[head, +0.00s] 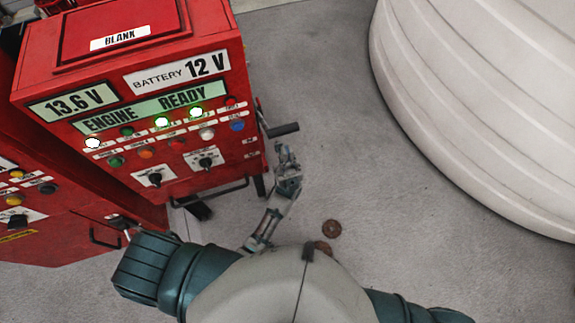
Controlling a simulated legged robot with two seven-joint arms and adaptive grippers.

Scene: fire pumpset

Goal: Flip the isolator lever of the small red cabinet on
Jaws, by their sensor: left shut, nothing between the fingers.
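The small red cabinet (205,20) stands at the upper left, with its labelled panel facing me. A black lever handle (284,129) sticks out to the right from the cabinet's right side, roughly level. My left gripper (284,152) is just below the handle, beside the cabinet's lower right edge. Its fingers are shut with nothing between them. A small gap seems to separate the fingertips from the handle, but contact is hard to judge from above. The lever's base on the side face is mostly hidden. My right gripper is out of view.
The panel shows 13.6 V, a 12 V battery label and ENGINE READY, with lit lamps. Another red cabinet (60,222) stands at the lower left. A large white ribbed tank (480,90) fills the right.

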